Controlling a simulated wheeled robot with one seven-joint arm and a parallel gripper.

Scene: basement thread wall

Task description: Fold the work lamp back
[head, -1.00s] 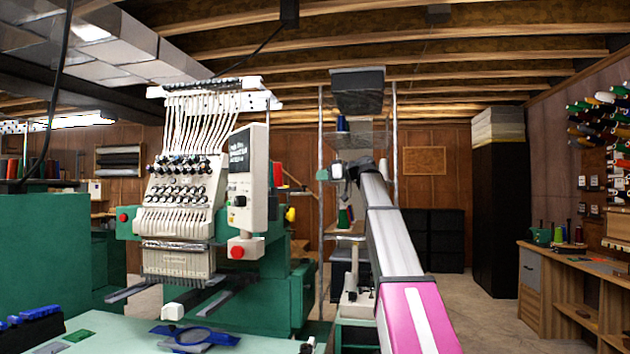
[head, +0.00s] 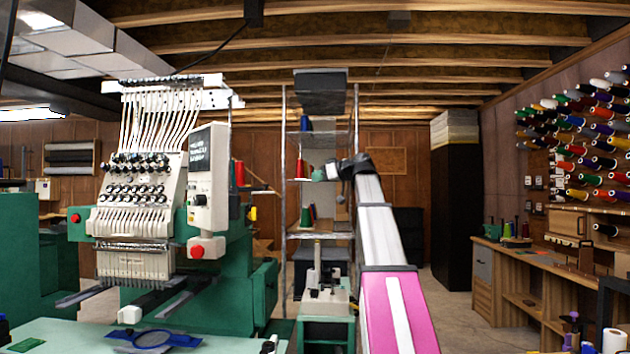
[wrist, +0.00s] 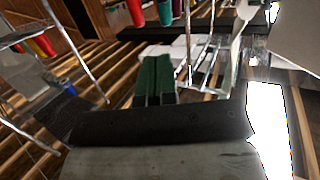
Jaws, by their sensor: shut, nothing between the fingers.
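I cannot make out the work lamp in either view. My gripper (wrist: 155,65) shows in the wrist view as two green fingers side by side, closed together with nothing between them, in front of a dark crossbar. The gripper touches nothing that I can see.
A multi-needle embroidery machine (head: 140,200) stands at left, with a blue hoop (head: 152,338) on its table. Wire shelving (head: 285,200) is behind my arm. A wooden workbench (head: 530,290) stands at right below the thread-cone wall (head: 590,140). Floor shows between.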

